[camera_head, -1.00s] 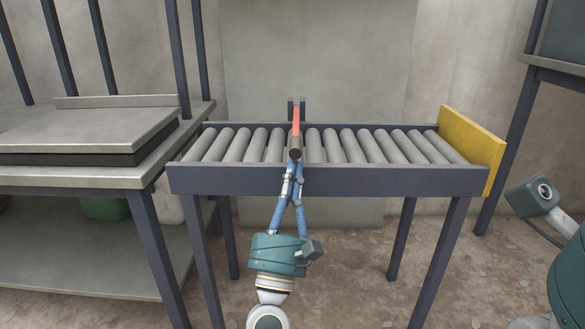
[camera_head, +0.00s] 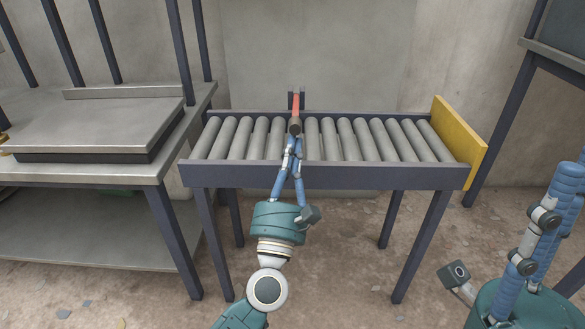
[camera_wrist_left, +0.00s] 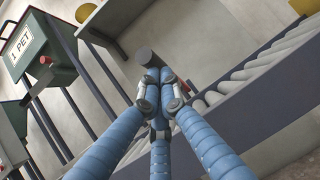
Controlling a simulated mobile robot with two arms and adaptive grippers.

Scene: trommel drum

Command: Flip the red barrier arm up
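The red barrier arm (camera_head: 296,105) points toward me above the roller conveyor, between two dark posts at the far side. Its near end is a dark grey round end piece (camera_head: 295,126), tilted up above the rollers. My left gripper (camera_head: 292,141) is at this end from the front, its fingertips drawn together just below it. In the left wrist view the fingers (camera_wrist_left: 157,76) meet and the grey end piece (camera_wrist_left: 147,57) lies right at the tips; nothing shows between them. My right gripper (camera_head: 574,170) is at the right edge, fingers apart, empty, away from the barrier.
The roller conveyor (camera_head: 330,176) has a yellow end board (camera_head: 459,140) at the right. A metal table (camera_head: 90,172) with a flat plate stands to its left. A dark frame (camera_head: 502,130) stands at far right. Open floor lies in front.

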